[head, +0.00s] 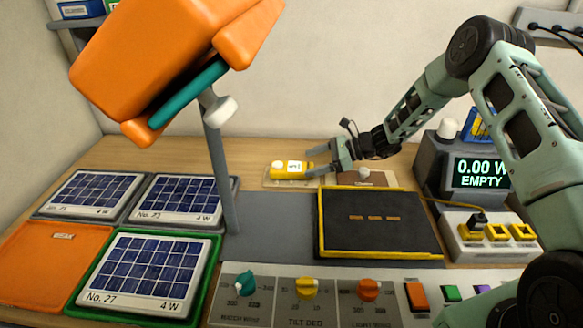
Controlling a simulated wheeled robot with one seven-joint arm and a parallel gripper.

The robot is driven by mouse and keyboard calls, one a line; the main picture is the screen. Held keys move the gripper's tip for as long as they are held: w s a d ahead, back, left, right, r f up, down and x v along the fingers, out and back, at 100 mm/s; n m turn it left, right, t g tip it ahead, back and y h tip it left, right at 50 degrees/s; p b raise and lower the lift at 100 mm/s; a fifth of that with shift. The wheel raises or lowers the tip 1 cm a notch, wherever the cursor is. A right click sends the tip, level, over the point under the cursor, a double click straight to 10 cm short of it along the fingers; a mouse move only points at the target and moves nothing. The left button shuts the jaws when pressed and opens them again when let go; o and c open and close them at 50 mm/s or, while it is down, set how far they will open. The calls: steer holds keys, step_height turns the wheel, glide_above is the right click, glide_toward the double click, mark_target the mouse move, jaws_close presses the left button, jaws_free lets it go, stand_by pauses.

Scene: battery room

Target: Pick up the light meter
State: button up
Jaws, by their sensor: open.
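The light meter (287,169) is a small yellow block with a white dome and a white label. It lies on a pale tray (272,184) at the back middle of the bench. My gripper (312,161) comes in from the right, with its jaws open. Its fingertips are at the right end of the meter, one farther back and one at its near side. I cannot tell whether they touch the meter.
A large orange lamp head (160,60) on a grey post (219,165) overhangs the left. Solar panels (148,268) lie at left. A black, yellow-rimmed pad (375,240) lies in front of my gripper. A display box (480,170) reads 0.00 W EMPTY. Knobs (307,288) line the front.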

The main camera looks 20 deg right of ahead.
mark_target(300, 167)
steer(key=shift+f+p+x, duration=0.2)
steer(key=shift+p+x, duration=0.85)
steer(key=shift+x, duration=1.6)
steer(key=shift+s, duration=0.1)
steer(key=c, duration=1.1)
